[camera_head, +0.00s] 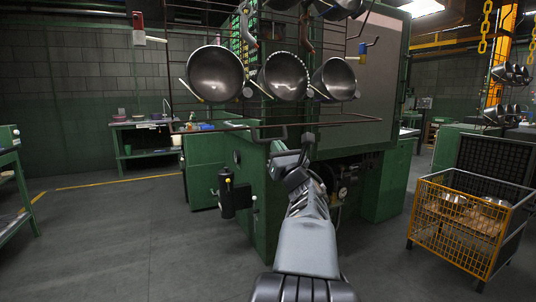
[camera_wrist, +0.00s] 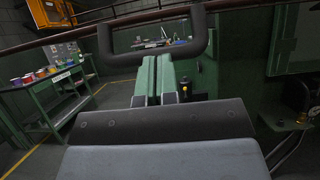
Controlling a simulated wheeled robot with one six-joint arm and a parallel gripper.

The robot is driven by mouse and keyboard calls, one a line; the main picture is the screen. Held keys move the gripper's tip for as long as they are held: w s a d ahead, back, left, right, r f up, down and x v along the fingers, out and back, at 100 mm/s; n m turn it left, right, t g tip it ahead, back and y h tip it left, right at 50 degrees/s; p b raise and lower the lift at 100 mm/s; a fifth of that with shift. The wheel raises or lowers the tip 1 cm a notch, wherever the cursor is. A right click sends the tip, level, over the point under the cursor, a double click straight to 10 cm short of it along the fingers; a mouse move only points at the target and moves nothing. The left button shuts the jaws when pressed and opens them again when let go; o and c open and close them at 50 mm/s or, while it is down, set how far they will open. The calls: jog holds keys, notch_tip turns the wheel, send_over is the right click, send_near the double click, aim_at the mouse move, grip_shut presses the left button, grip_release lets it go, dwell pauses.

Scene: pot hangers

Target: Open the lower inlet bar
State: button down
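The lower inlet bar (camera_head: 345,123) is a thin reddish-brown rod running across the front of the hanger rack, below the hanging pots. It also crosses the top of the wrist view (camera_wrist: 264,4). A dark grey U-shaped handle (camera_head: 270,139) hangs down from it. In the wrist view the handle (camera_wrist: 107,45) spans the upper middle. My gripper (camera_head: 292,152) is just below and right of the handle in the head view. In the wrist view its two green fingers (camera_wrist: 154,62) lie side by side with a thin gap, tips at the handle's lower edge. Contact cannot be told.
Several metal pots (camera_head: 215,74) hang above the bar. A green machine cabinet (camera_head: 256,185) stands behind my arm. A yellow mesh crate (camera_head: 460,225) stands at the right. A green workbench (camera_head: 145,126) is at the back left. The floor at the left is clear.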

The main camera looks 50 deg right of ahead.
jog(key=s+a+f+b, duration=0.3)
jog(key=s+f+b, duration=0.1)
jog(key=s+f, duration=0.4)
jog(key=shift+s+a+f, duration=0.25)
jog(key=shift+s+f, duration=0.15)
jog(key=shift+f, duration=0.15)
